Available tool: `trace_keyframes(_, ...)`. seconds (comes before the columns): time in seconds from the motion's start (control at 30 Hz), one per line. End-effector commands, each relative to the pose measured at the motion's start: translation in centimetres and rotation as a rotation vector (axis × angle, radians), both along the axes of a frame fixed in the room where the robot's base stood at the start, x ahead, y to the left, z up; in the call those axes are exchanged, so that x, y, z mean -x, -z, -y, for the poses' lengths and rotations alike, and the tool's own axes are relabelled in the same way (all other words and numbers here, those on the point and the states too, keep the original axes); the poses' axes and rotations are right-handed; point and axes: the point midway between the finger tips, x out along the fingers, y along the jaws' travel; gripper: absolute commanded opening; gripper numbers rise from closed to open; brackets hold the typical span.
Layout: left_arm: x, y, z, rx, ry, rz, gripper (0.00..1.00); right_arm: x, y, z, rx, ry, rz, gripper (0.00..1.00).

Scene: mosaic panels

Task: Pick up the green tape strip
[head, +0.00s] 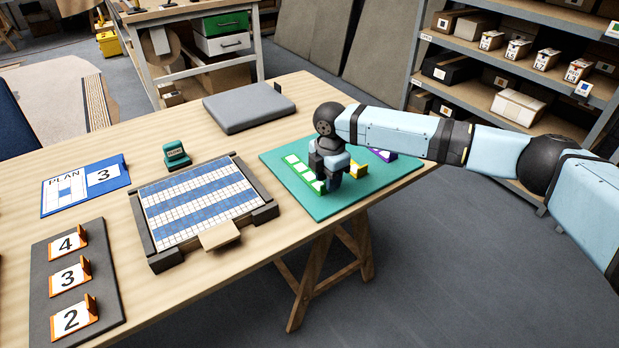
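A green-edged piece with whitish top faces (300,170), bent like an L, lies on the teal mat (285,154) at the table's right end. It is the only green strip-like thing that I make out. My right gripper (331,183) points down over the mat, at the right end of this piece, and hides part of it. I cannot tell whether the fingers touch it or how far apart they are. My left gripper is not in view.
A yellow piece (358,170) and a purple piece (383,154) lie on the mat, close to my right gripper. A grey pad (248,107) lies behind. Number cards stand on a dark tray (108,289).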

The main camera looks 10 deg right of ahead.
Motion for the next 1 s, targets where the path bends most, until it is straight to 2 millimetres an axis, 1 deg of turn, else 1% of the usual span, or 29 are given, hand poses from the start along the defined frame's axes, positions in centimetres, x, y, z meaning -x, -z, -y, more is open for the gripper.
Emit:
trace_keyframes(0.03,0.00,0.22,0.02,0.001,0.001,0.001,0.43,-0.01,0.98,0.02,0.001,0.001,-0.001,0.36)
trace_keyframes(0.1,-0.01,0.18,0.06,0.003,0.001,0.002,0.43,-0.01,1.71,0.03,0.001,0.001,-0.001,0.36)
trace_keyframes(0.33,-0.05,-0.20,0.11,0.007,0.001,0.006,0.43,-0.01,1.93,0.00,0.000,0.000,0.001,0.36)
trace_keyframes(0.37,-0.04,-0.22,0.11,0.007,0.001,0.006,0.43,-0.01,1.93,0.00,0.000,0.000,0.001,0.34)
trace_keyframes(0.4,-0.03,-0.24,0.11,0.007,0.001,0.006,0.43,-0.01,1.93,0.00,0.000,0.000,0.001,0.25)
trace_keyframes(0.47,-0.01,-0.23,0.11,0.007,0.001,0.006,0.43,-0.01,1.92,0.00,0.000,0.000,0.001,0.11)
trace_keyframes(0.5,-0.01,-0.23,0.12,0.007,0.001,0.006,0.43,-0.01,1.93,0.00,0.000,0.000,0.001,0.02)
trace_keyframes(0.53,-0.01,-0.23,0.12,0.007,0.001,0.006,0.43,0.00,1.93,0.00,0.000,0.000,0.001,0.00)
trace_keyframes(0.87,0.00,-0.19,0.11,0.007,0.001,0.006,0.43,-0.01,1.86,0.00,0.000,0.000,0.001,0.00)
trace_keyframes(1.0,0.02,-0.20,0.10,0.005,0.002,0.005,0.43,-0.03,1.23,-0.01,0.000,0.000,0.001,0.00)
